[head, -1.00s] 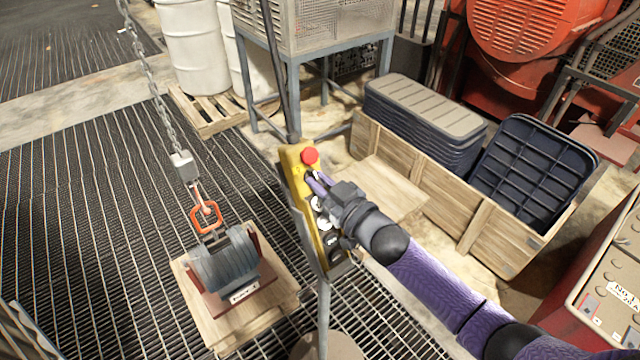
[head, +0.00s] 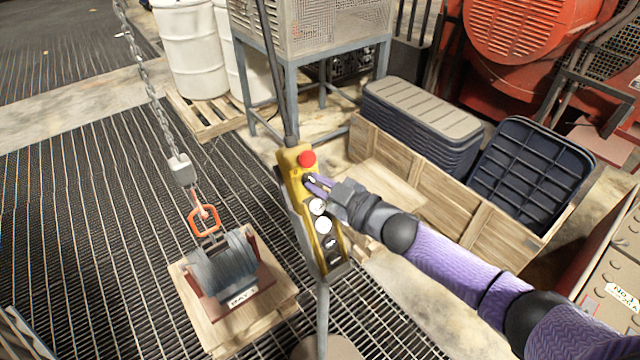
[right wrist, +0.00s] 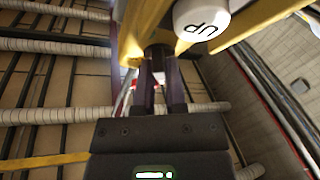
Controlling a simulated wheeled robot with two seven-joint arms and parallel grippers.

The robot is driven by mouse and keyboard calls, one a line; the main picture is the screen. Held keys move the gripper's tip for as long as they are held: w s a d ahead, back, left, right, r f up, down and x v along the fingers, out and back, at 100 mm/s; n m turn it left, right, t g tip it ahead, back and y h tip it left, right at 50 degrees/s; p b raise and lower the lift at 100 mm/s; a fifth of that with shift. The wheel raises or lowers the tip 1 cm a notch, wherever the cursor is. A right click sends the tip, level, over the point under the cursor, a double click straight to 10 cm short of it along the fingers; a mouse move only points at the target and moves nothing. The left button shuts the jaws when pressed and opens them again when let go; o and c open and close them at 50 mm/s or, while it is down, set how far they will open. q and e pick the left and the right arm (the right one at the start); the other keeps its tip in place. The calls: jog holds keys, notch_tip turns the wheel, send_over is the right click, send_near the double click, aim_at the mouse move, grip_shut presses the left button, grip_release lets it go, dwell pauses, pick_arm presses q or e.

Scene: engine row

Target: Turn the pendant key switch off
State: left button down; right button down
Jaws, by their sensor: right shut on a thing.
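The key switch (head: 310,180) is just under the red button, mostly covered by my fingers. My right gripper (head: 314,183) reaches in from the right and is shut on the key there. In the right wrist view, the right gripper's fingers (right wrist: 161,85) meet the pendant beside the white UP button (right wrist: 200,22). The key itself is hidden there. My left gripper is not in view.
A chain with an orange hook link (head: 204,220) holds a grey drum (head: 222,265) on a wooden pallet at left. A wooden crate (head: 490,240) with dark bins stands behind my right arm. A grey stand (head: 322,315) is under the pendant.

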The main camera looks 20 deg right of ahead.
jog(key=shift+f, duration=0.1)
jog(key=c, duration=0.7)
grip_release()
jog(key=shift+d, duration=0.1)
jog(key=v, duration=0.9)
jog(key=shift+s+d+b, duration=0.15)
jog(key=shift+s+b, duration=0.15)
jog(key=shift+b, duration=0.1)
jog(key=shift+f, duration=0.1)
